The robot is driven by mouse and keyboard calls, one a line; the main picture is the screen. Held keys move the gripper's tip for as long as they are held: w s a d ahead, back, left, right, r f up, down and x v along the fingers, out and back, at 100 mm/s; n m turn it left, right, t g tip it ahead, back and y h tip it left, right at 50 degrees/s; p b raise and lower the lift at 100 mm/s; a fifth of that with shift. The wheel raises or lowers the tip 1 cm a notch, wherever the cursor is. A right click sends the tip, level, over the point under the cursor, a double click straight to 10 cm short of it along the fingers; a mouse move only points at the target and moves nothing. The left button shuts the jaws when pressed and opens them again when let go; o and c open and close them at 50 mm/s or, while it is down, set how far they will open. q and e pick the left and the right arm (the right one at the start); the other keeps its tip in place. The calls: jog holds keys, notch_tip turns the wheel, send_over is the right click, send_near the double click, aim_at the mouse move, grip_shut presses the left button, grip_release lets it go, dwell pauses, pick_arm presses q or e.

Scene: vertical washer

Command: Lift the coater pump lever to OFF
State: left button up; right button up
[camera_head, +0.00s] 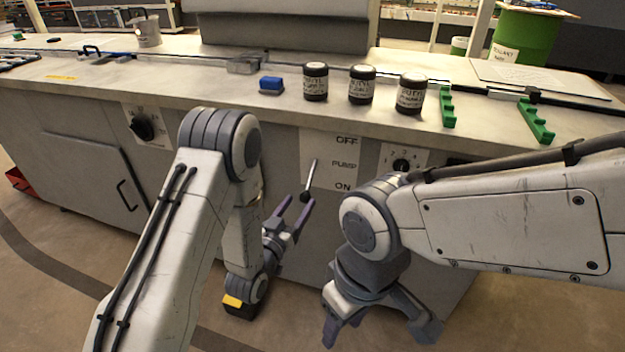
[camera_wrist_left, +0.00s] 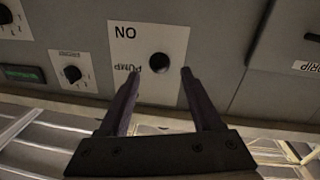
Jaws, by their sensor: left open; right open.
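The pump panel (camera_head: 343,178) is a pale plate on the machine's front, marked OFF at the top, PUMP in the middle and ON at the bottom. Its lever (camera_head: 312,175) is a thin metal rod pointing down, with a black knob at its lower end near the ON level. My left gripper (camera_head: 300,200) is open, its purple fingers at the knob. In the left wrist view, the knob (camera_wrist_left: 160,63) appears between and just beyond the open fingertips (camera_wrist_left: 160,72); contact cannot be told. My right gripper (camera_head: 380,328) is open and empty, low in front of the machine.
A dial (camera_head: 402,164) sits right of the pump panel and another dial (camera_head: 143,126) far left. Labelled jars (camera_head: 316,84), a blue block (camera_head: 271,84) and green racks (camera_head: 536,122) stand on the top. A door handle (camera_head: 126,195) projects at left.

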aim_at(309, 188)
pick_arm(q)
jog(key=x, duration=0.9)
jog(key=shift+w, duration=0.1)
jog(key=shift+c, duration=0.3)
grip_shut()
dwell(0.9)
